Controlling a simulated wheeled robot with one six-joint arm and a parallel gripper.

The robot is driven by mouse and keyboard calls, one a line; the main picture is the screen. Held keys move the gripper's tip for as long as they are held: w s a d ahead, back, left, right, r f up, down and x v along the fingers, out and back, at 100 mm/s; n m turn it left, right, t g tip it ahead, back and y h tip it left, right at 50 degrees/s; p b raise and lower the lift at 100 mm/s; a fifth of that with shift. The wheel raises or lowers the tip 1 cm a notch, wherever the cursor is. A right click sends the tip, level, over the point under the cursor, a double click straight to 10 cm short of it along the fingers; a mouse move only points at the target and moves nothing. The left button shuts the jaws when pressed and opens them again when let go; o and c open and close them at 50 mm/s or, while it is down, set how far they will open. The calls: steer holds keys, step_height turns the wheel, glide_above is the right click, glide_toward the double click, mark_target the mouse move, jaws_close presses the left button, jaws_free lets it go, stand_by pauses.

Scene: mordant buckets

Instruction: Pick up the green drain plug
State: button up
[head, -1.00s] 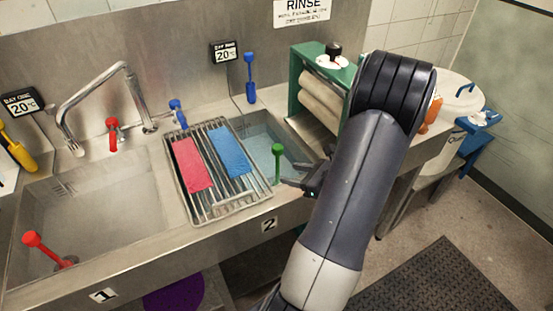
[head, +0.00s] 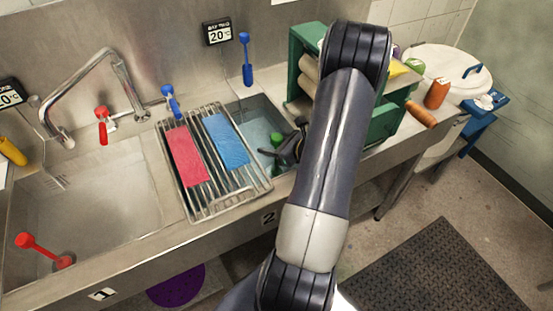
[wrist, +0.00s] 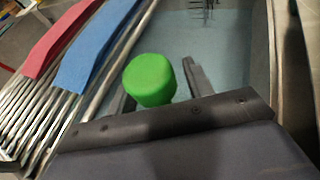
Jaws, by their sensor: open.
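The green drain plug (head: 277,140) stands in the right basin, number 2, just right of the wire rack. In the wrist view its round green top (wrist: 150,80) lies between my two fingers, seen from above; its stem and base are hidden there. My gripper (head: 286,148) is open around the upper part of the plug. In the wrist view my gripper (wrist: 157,88) has one finger on each side, with a gap at the right finger. I cannot tell whether the left finger touches.
A wire rack (head: 200,205) with a red cloth (head: 187,157) and a blue cloth (head: 227,141) spans the sink beside the plug. A green shelf (head: 296,75) stands at the right.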

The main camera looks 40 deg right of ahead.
steer(key=shift+c, duration=0.4)
jaws_close()
stand_by(0.4)
